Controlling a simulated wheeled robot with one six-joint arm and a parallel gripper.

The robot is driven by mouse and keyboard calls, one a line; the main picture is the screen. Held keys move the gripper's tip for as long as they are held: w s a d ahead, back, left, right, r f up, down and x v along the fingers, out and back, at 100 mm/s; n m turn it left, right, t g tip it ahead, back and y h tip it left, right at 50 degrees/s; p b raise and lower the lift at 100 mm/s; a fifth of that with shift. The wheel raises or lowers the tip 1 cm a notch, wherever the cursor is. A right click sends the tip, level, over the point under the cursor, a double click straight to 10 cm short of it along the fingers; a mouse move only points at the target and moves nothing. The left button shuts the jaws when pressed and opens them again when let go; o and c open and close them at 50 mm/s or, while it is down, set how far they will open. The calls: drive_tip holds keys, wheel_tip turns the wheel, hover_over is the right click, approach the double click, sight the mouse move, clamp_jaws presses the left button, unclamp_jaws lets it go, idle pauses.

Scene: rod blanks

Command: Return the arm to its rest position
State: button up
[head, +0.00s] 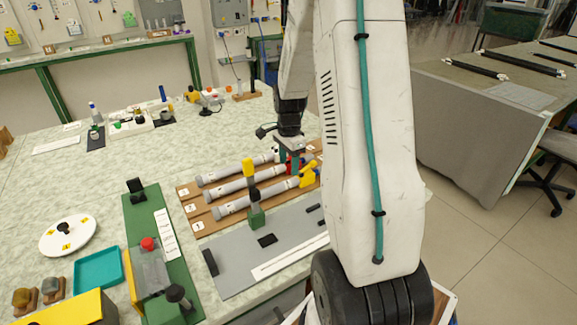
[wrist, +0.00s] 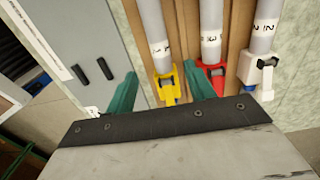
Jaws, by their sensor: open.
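My gripper (wrist: 161,70) is open with its two green fingers apart. In the head view the gripper (head: 290,160) hangs at the right end of the wooden rack (head: 197,212). Three grey rods lie side by side there: a front rod (head: 250,198), a middle rod (head: 238,184) and a back rod (head: 232,170). In the wrist view the rod ends carry a yellow clamp (wrist: 167,88), a red clamp (wrist: 207,73) and a white clamp (wrist: 254,69). The yellow clamp shows between the fingers; nothing appears gripped. My upper arm stands raised, hiding part of the table's right side.
A green fixture with a red knob (head: 148,244), a teal tray (head: 98,268) and a white disc (head: 68,236) stand at left.

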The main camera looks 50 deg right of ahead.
idle(0.5)
drive_tip(key=shift+s+a+n, duration=0.1)
drive_tip(key=shift+n, duration=0.3)
drive_tip(key=s+a+r+n, duration=1)
drive_tip(key=s+a, duration=0.1)
drive_tip(key=a, duration=0.3)
drive_tip(key=s+a+r+n+t, duration=0.1)
drive_tip(key=s+a+r+n, duration=0.9)
drive_tip(key=a, duration=0.3)
drive_tip(key=shift+s+a+r, duration=0.4)
drive_tip(key=shift+s+r, duration=0.4)
